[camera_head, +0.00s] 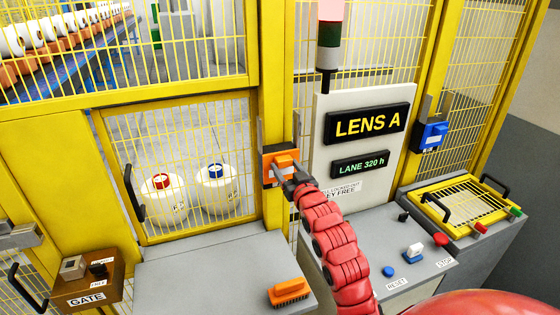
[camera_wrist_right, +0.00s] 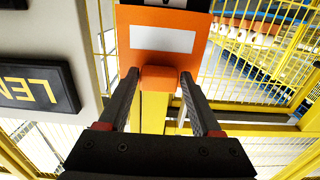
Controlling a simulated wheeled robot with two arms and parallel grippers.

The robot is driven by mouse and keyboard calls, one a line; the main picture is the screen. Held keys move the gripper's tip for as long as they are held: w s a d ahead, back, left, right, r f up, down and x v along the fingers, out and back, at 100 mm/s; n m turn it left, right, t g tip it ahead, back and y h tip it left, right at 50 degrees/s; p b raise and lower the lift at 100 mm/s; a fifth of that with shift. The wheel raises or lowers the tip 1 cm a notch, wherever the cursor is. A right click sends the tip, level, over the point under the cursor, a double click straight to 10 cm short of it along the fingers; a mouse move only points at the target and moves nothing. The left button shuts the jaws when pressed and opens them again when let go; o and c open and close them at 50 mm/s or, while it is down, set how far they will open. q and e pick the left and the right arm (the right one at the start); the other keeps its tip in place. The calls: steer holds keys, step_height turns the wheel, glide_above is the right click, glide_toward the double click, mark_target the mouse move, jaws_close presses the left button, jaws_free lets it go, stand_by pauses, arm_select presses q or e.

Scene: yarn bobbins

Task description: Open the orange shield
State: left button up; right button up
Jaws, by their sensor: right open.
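The orange shield (camera_head: 270,153) is an orange plate on the yellow post right of the mesh door. In the right wrist view the plate (camera_wrist_right: 205,30) bears a white label, and an orange block-like knob (camera_wrist_right: 160,77) sticks out below the label. My right gripper (camera_head: 285,174) is at the shield. Its two dark fingers (camera_wrist_right: 160,82) are open, one on each side of the knob. I cannot tell whether they touch it. My left gripper is not in view.
An orange brush (camera_head: 289,292) lies on the grey ledge (camera_head: 200,270).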

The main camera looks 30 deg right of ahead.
steer(key=shift+s+r, duration=0.25)
steer(key=shift+s, duration=0.3)
steer(key=shift+c, duration=1.2)
jaws_close()
